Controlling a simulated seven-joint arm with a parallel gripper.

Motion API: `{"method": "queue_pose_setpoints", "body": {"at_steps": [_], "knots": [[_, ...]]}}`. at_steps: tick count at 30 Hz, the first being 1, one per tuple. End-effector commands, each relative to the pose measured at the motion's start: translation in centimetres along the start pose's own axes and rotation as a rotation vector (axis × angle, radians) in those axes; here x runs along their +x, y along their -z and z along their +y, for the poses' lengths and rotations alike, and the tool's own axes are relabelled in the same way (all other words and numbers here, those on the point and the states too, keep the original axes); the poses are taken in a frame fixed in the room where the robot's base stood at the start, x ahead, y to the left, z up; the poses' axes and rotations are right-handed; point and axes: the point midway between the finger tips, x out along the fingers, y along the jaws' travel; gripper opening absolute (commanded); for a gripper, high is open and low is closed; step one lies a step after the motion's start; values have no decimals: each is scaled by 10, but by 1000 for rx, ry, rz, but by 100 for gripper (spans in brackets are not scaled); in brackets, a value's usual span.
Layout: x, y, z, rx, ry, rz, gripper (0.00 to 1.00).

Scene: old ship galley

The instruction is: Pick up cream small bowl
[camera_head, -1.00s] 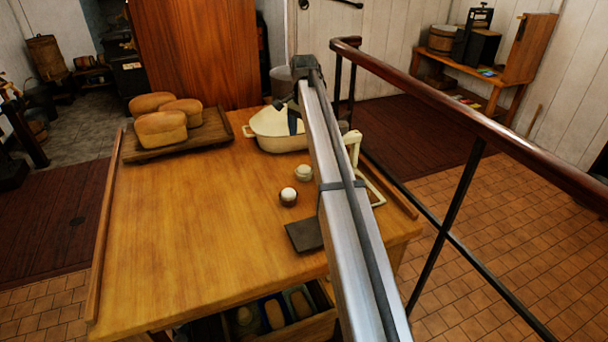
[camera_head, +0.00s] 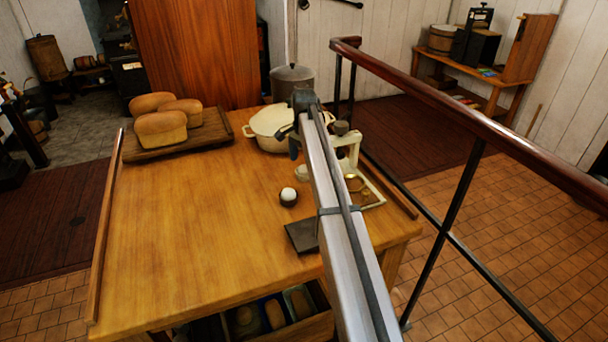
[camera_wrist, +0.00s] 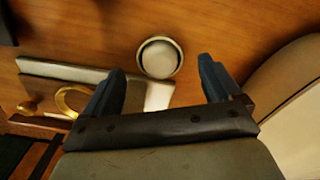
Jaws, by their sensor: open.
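The cream small bowl (camera_head: 301,175) stands on the wooden table, partly hidden behind my arm in the head view. In the wrist view the cream small bowl (camera_wrist: 160,57) is a round, pale shape with a light rim, seen from above. My gripper (camera_wrist: 161,68) is open and empty, with its two blue-grey fingers apart. The bowl shows between and just beyond the fingertips, with no visible contact. In the head view my gripper (camera_head: 290,140) is above the table near the large cream pot and mostly hidden by my arm.
The cream pot (camera_head: 268,126) stands behind the bowl. A dark cup with a white egg (camera_head: 288,196) is in front. A pale scale-like stand with a brass ring (camera_head: 356,184) is at right. Bread loaves (camera_head: 162,133) sit on a board. The table's left middle is clear.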

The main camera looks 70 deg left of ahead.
Motion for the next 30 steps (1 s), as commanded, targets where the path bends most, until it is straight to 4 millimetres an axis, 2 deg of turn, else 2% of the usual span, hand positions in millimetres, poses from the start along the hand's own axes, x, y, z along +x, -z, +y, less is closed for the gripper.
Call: {"method": "queue_pose_setpoints", "body": {"at_steps": [7, 16, 30], "knots": [[34, 0, 0, 0, -1, -1, 91], [40, 0, 0, 0, 1, 0, 91], [39, 0, 0, 0, 0, 0, 47]]}}
